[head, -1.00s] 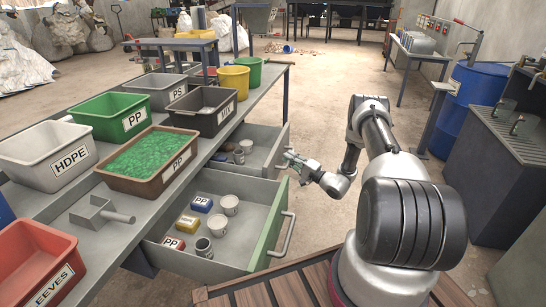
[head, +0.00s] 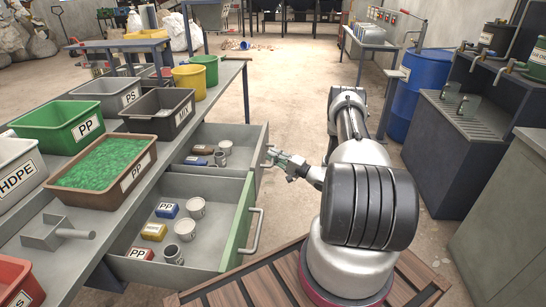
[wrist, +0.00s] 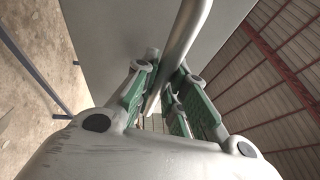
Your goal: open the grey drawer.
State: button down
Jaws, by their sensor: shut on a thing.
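The grey drawer (head: 232,134) stands pulled out of the workbench at its far end, in the head view. Small blocks and cups lie inside it. My gripper (head: 276,158) is at its front, shut on the drawer's bar handle. In the wrist view the curved metal handle (wrist: 188,35) runs down between the green-padded fingers of my gripper (wrist: 161,92). The grey drawer front (wrist: 115,40) fills the space behind them.
A second drawer with a green front (head: 238,222) stands open nearer me, holding blocks and cups. The workbench (head: 95,215) carries labelled bins and a scoop (head: 58,234). A blue barrel (head: 418,92) and a dark sink unit (head: 455,140) stand right.

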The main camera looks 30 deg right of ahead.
jog(key=c, duration=1.5)
grip_release()
jog(key=shift+o, duration=0.2)
jog(key=v, duration=1.2)
